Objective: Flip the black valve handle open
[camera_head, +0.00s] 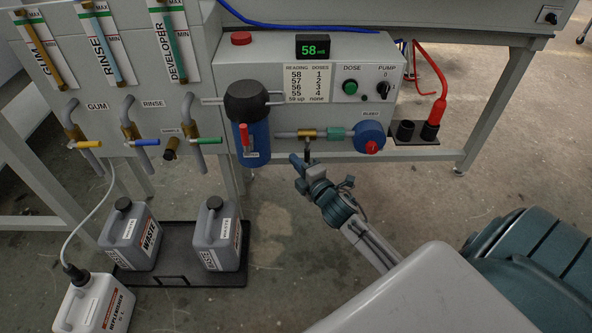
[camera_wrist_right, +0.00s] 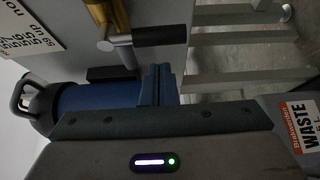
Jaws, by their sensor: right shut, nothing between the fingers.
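The black valve handle (camera_head: 308,152) hangs down from the brass valve (camera_head: 308,133) on the pipe at the front of the grey machine. In the right wrist view the black handle (camera_wrist_right: 160,36) sits on a metal stem beside the brass valve body (camera_wrist_right: 103,16). My right gripper (camera_head: 298,164) is shut and empty, with its fingertips just left of the handle. In the wrist view the closed fingertips (camera_wrist_right: 158,72) lie close beside the handle with a small gap showing; contact cannot be told for sure. My left gripper is not in view.
A blue filter canister (camera_head: 251,138) stands left of the valve, and a blue round part with a red centre (camera_head: 370,137) is right of it. Waste jugs (camera_head: 217,236) stand in a black tray (camera_head: 181,281) below. Open floor lies right of the jugs.

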